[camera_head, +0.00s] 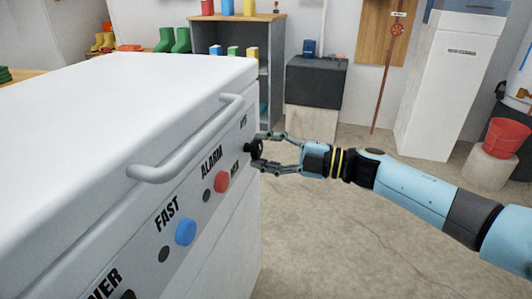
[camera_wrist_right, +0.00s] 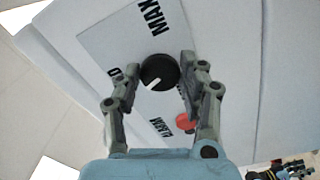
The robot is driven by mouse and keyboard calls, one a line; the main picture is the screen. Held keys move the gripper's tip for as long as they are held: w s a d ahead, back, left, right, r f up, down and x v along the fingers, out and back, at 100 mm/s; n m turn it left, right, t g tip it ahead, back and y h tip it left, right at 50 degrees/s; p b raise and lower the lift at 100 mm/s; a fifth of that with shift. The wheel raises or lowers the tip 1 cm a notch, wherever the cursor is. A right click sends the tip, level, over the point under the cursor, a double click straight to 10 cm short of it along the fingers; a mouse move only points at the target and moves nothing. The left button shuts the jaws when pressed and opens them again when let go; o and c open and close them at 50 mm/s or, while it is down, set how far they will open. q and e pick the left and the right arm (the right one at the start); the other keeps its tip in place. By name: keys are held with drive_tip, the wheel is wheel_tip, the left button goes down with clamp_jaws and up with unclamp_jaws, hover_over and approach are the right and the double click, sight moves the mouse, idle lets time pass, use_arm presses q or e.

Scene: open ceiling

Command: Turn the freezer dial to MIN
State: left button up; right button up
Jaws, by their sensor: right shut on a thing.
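The white chest freezer (camera_head: 130,95) fills the left of the head view. Its black dial (camera_wrist_right: 159,74) is on the front panel, at the far end past the alarm button. My right gripper (camera_wrist_right: 161,69) is shut on the dial, one finger on either side. In the head view the right gripper (camera_head: 258,149) reaches the panel from the right. A finger partly hides a label left of the dial.
A red alarm button (camera_head: 222,181) and a blue button (camera_head: 186,232) sit on the same panel. A white handle (camera_head: 190,143) sticks out above them. Shelves (camera_head: 240,55) stand behind. The concrete floor (camera_head: 340,240) right of the freezer is clear.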

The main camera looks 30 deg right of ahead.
drive_tip(key=shift+f+n, duration=0.15)
drive_tip(key=shift+n, duration=0.75)
drive_tip(key=n+b, duration=0.3)
drive_tip(key=n, duration=0.5)
drive_tip(key=shift+s+b, duration=0.1)
drive_tip(key=shift+b, duration=0.25)
drive_tip(key=n+b, duration=0.1)
drive_tip(key=n, duration=0.2)
use_arm(q)
drive_tip(key=w+d+r+t+b, duration=0.1)
drive_tip(key=w+d+r, duration=0.3)
drive_tip(key=w+r, duration=0.5)
drive_tip(key=shift+r+t+h, duration=0.3)
drive_tip(key=shift+r, duration=1.1)
use_arm(e)
drive_tip(key=shift+n, duration=1.4)
drive_tip(key=o, duration=1.2)
drive_tip(key=shift+r, duration=0.25)
drive_tip(key=shift+c, duration=0.2)
use_arm(q)
drive_tip(key=shift+r, duration=0.1)
use_arm(e)
drive_tip(key=v, duration=1.2)
